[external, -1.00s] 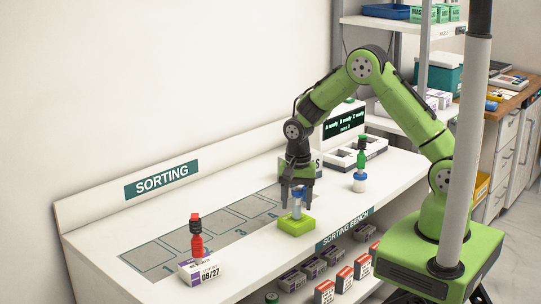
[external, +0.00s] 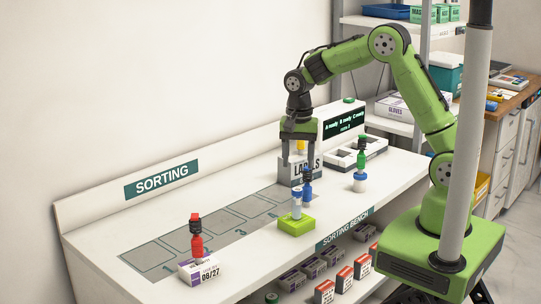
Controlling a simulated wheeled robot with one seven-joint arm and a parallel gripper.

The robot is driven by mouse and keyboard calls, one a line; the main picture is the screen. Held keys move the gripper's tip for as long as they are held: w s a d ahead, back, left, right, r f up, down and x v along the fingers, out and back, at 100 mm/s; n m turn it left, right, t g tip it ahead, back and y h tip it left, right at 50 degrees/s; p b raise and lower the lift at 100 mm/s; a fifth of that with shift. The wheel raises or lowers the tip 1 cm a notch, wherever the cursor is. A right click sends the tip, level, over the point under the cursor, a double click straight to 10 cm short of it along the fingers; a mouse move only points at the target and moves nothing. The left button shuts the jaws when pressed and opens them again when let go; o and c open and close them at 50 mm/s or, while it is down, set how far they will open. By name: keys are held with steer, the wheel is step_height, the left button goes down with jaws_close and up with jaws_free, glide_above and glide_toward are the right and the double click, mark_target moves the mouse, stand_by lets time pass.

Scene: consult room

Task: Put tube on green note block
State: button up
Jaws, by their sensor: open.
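A small tube (external: 296,206), pale with a blue top, stands upright on the green note block (external: 295,226) near the front edge of the bench. My gripper (external: 298,162) is open and empty above the tube, clear of it. Its fingers point down, with the labels box partly behind them.
A blue bottle (external: 308,186) stands just behind the tube, close to the labels box (external: 300,171). A red bottle (external: 196,237) stands by a white box (external: 198,269) at the left. A green bottle on a white and blue base (external: 360,183) is at the right. Numbered grey squares (external: 205,236) lie mostly bare.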

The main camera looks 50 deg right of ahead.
steer(key=s+d+r+n+t, duration=0.2)
steer(key=s+d+r+n, duration=0.2)
steer(key=s+r, duration=0.35)
steer(key=s+d+r+n+t, duration=0.2)
steer(key=s+d+r+n, duration=0.1)
steer(key=s+r, duration=0.4)
steer(key=s+d+f+n+t, duration=0.1)
steer(key=s+n, duration=0.3)
steer(key=s, duration=0.5)
steer(key=shift+s+d+f+t, duration=0.2)
steer(key=shift+d+f+t, duration=0.1)
steer(key=shift+d+f, duration=0.2)
